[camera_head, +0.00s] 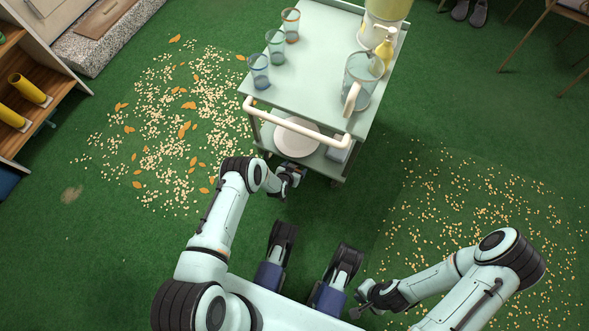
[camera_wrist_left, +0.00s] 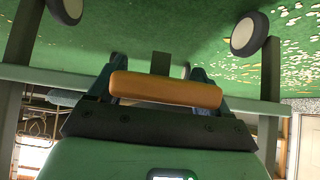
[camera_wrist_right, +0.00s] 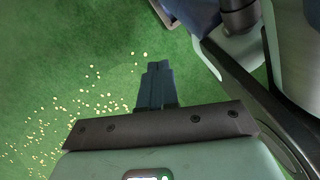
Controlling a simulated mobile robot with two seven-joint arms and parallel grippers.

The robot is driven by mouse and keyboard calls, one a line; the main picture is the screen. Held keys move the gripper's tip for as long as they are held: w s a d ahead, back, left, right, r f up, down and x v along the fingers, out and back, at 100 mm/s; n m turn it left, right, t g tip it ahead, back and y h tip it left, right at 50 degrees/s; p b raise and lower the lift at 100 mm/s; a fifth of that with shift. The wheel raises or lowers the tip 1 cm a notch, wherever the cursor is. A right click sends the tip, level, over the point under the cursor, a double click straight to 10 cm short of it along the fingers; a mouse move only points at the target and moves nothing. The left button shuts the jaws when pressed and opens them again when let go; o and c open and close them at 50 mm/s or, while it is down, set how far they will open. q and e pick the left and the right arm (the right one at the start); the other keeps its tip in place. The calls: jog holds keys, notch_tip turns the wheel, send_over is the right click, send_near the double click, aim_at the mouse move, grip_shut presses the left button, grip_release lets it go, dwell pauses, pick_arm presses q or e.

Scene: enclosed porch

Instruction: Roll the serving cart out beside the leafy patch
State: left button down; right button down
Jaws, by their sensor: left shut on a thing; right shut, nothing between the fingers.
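The serving cart (camera_head: 300,75) stands at the top middle of the head view, with a cream push handle (camera_head: 300,121) on its near end. My left gripper (camera_head: 292,174) is low at the cart's near end, below that handle. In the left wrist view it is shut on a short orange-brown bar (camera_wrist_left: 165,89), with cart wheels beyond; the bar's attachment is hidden. The leafy patch (camera_head: 175,120), pale bits with orange leaves, lies left of the cart. My right gripper (camera_head: 362,298) is shut and empty over the floor; its closed fingers show in the right wrist view (camera_wrist_right: 158,75).
Glasses (camera_head: 275,46), a pitcher (camera_head: 360,78) and a dispenser (camera_head: 382,22) stand on the cart top. A second patch of pale bits without leaves (camera_head: 480,220) lies at right. A shelf (camera_head: 35,85) stands at left, chairs at upper right.

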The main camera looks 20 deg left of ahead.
jog(key=shift+s, duration=0.15)
pick_arm(q)
grip_release()
jog(key=shift+s+r, duration=0.1)
jog(key=shift+s, duration=0.05)
jog(key=p+v, duration=0.6)
jog(key=v, duration=0.7)
pick_arm(e)
jog(key=w+a+r+t, duration=0.1)
jog(key=w+r+t, duration=0.3)
jog(key=w+r, duration=0.5)
jog(key=w, duration=0.3)
jog(key=shift+w+a+n+t, duration=0.3)
jog(key=shift+a+n, duration=0.05)
jog(key=shift+n, duration=0.05)
